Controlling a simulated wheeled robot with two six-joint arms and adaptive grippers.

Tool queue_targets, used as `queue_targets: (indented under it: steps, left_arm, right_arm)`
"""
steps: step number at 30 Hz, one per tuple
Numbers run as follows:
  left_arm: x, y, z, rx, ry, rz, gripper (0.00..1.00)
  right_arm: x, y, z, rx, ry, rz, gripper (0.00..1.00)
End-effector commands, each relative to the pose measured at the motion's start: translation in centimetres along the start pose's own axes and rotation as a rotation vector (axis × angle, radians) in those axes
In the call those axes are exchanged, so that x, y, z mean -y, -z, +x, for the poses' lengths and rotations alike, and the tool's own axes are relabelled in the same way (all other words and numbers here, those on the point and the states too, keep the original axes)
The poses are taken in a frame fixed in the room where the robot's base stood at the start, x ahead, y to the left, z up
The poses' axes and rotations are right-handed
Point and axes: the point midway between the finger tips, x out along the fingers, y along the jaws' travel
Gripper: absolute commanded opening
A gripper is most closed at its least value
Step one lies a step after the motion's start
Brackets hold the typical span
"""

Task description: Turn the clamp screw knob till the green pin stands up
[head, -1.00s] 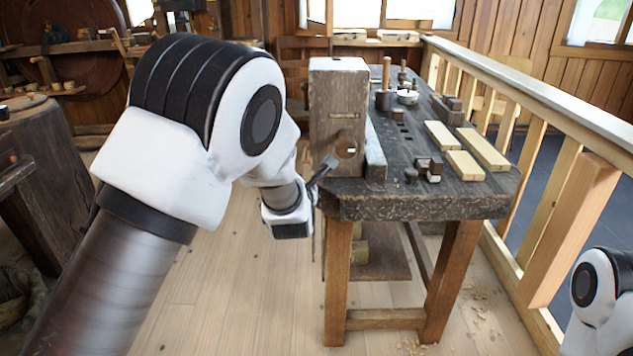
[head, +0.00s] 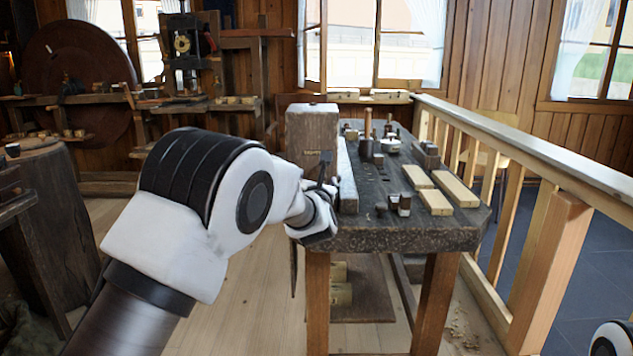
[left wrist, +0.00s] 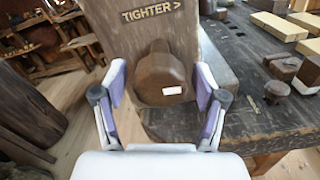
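A brown clamp screw knob (left wrist: 162,78) with a small white mark sits on the front of an upright wooden block (left wrist: 118,22). The block carries the words "TIGHTER >". It also shows in the head view (head: 312,128), at the near left corner of the workbench. My left gripper (left wrist: 160,86) is open, with one finger on each side of the knob and gaps showing beside it. In the head view my left gripper (head: 327,168) hides the knob. I see no green pin in any view. My right gripper is out of view.
A wooden railing (head: 520,135) runs along the right. The floor left of the bench is clear.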

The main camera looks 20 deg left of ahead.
Motion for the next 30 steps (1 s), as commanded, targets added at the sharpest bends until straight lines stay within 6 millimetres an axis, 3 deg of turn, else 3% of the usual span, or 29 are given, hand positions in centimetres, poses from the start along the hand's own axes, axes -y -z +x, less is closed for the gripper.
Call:
queue_targets:
  steps: [1, 4, 17, 30]
  left_arm:
    - [0.01, -0.01, -0.01, 0.000, 0.000, 0.000, 0.49]
    - [0.01, 0.00, -0.02, 0.000, 0.000, 0.000, 0.13]
    - [0.03, 0.01, -0.03, 0.001, 0.000, 0.039, 0.13]
    - [-0.02, 0.01, -0.03, 0.000, 0.000, 0.329, 0.13]
  right_arm:
    - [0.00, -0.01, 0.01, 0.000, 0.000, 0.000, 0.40]
    - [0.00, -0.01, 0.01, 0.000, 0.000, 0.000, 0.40]
    - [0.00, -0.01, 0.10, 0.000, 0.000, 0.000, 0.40]
    - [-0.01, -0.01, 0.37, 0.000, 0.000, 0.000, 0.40]
